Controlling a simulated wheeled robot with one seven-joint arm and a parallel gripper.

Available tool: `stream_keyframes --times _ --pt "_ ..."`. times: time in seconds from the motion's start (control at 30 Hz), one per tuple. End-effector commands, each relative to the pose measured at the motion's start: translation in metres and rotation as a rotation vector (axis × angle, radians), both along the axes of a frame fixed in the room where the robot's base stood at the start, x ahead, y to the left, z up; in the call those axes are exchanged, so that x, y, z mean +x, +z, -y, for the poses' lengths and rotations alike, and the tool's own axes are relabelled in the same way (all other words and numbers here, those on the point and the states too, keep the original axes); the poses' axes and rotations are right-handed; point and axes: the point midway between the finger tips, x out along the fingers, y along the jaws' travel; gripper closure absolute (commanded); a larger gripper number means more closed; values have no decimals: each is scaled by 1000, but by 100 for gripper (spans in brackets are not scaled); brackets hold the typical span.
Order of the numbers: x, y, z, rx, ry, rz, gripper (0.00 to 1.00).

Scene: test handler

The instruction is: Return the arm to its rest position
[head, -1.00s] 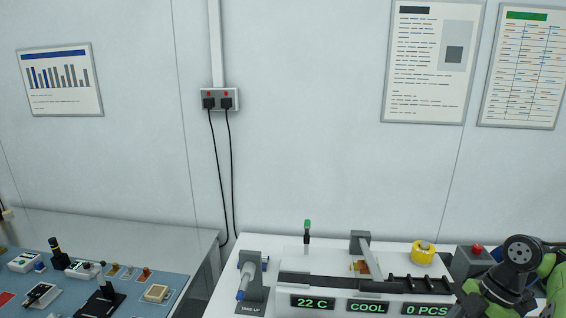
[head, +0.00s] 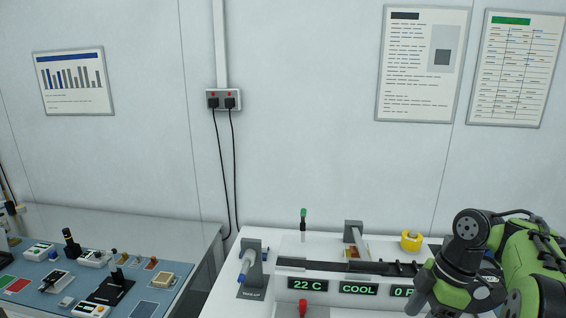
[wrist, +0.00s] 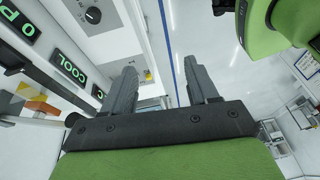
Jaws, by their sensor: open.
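My green and dark grey arm (head: 500,262) shows at the lower right of the head view, folded in front of the right end of the white machine. My gripper's fingertips are not clear in the head view. In the wrist view my gripper (wrist: 160,75) has its two dark grey fingers spread apart with nothing between them. It points out over the room, with the machine's front to the left.
The white machine (head: 229,290) carries displays reading "22 C" (head: 308,284) and "COOL" (head: 358,288). A yellow tape roll (head: 411,240) sits on it, left of my arm. A bench with a blue mat (head: 130,272) and several small devices stands at the left.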

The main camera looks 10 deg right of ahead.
Motion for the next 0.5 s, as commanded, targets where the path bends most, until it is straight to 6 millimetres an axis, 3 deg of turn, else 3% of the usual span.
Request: stream_keyframes --times 0.13,0.27,0.4,0.5 --pt "0 22 -52 -46 -159 -12 41" --pt "-15 39 -106 -86 -370 1 41" --pt "-59 49 -161 -101 -692 63 41" --pt "-99 44 -179 -62 -926 127 41"
